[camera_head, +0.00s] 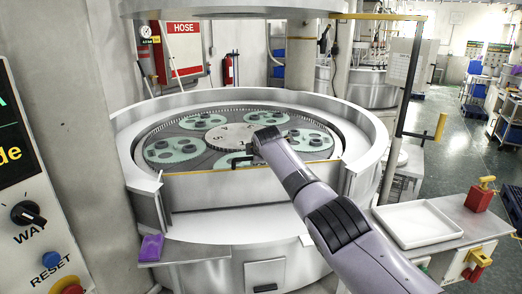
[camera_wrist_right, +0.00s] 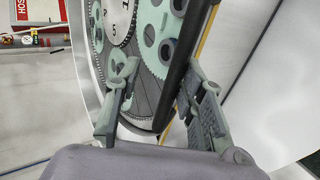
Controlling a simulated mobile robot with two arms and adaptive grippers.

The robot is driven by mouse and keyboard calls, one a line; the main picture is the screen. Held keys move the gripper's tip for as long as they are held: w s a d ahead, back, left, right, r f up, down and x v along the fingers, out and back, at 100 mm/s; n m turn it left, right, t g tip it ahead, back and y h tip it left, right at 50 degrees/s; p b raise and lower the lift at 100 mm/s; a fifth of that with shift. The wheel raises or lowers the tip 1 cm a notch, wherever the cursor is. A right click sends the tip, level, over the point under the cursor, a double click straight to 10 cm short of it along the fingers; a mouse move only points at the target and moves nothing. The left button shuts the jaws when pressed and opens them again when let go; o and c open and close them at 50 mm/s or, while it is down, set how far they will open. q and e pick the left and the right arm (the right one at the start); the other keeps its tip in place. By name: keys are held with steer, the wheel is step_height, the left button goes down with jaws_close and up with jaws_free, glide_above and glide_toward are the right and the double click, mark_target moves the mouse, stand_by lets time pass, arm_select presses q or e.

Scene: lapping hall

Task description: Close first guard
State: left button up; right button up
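The guard is a pale panel (camera_head: 250,187) with a yellow top edge across the front opening of the round lapping machine (camera_head: 130,130). A dark handle (camera_head: 240,160) shows near the middle of its top edge. My right gripper (camera_head: 254,151) is at this handle, reaching in from the lower right. In the right wrist view, its two fingers (camera_wrist_right: 160,92) are spread. A black bar (camera_wrist_right: 187,60) beside a yellow edge runs between them, close to the right finger, with a gap to the left finger. Whether the right finger touches it, I cannot tell. My left gripper is not in view.
Geared discs (camera_head: 173,148) lie on the lapping plate inside the rim. A control panel (camera_head: 30,200) stands at the left. A white tray (camera_head: 415,223) and a red-and-yellow fixture (camera_head: 480,195) are on the right bench. A post (camera_head: 404,95) rises behind it.

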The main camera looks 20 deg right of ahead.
steer(key=v, duration=1.1)
steer(key=shift+s+r, duration=0.2)
steer(key=shift+s, duration=0.1)
steer(key=shift+d, duration=0.1)
